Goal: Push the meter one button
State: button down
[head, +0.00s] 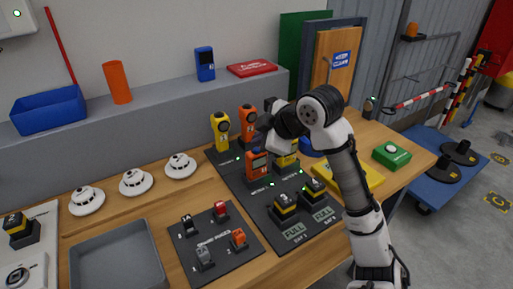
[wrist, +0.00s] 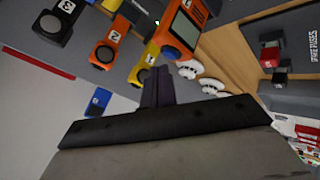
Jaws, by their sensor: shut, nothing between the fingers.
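The orange meter (head: 257,163) stands on the dark mat behind a label that seems to read METER 1. In the wrist view an orange meter (wrist: 188,27) with a pale screen shows upside down, with a round blue part (wrist: 172,52) at its near end. A yellow meter (head: 286,160) stands to its right in the head view, partly hidden by my arm. My gripper (head: 266,128) is above and behind the orange meter. In the wrist view its fingers (wrist: 157,75) are shut and empty, close to the meter. I cannot tell if they touch it.
Yellow (head: 220,132) and orange (head: 247,120) handheld devices stand behind the meters. Black-and-yellow units (head: 285,207) stand in front. A fuse mat (head: 215,243), a grey tray (head: 117,262) and white detectors (head: 136,182) are left. A yellow case lies right, behind my arm.

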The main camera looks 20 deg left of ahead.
jog(key=shift+f, duration=0.1)
dwell(0.4)
jog(key=shift+f+b, duration=0.35)
jog(key=shift+f, duration=0.05)
dwell(0.3)
jog(key=shift+r+p, duration=0.45)
jog(key=shift+r, duration=0.05)
notch_tip(320, 180, up, 6)
jog(key=p, duration=0.5)
